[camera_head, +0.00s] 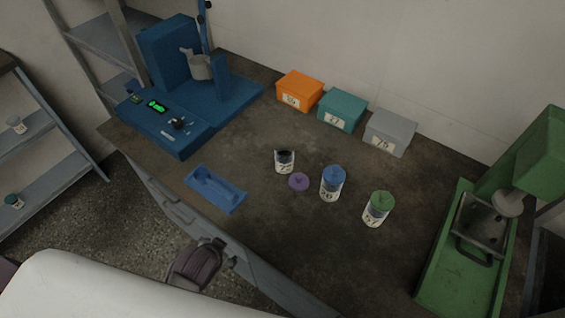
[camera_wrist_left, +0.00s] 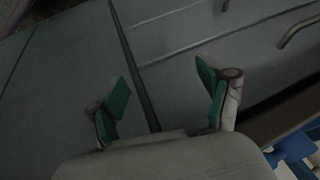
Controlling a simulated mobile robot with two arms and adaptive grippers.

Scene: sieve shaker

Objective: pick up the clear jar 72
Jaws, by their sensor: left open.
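The clear jar 72 (camera_head: 284,161) stands upright and open on the dark bench, with dark contents and a white label whose number is hard to read. A purple lid (camera_head: 298,181) lies flat on the bench just to its right and nearer. My left gripper (camera_head: 224,252) is low at the bench's front edge, well apart from the jar. In the left wrist view the left gripper (camera_wrist_left: 160,85) is open and empty, with green pads, facing grey drawer fronts. The jar is not in the left wrist view. My right gripper is not in view.
A blue-lidded jar (camera_head: 332,184) and a green-lidded jar (camera_head: 377,209) stand right of the jar. A blue tray (camera_head: 215,190) lies left. Orange (camera_head: 299,91), teal (camera_head: 342,110) and grey (camera_head: 390,132) boxes line the back. Blue (camera_head: 190,95) and green (camera_head: 460,270) machines flank the bench.

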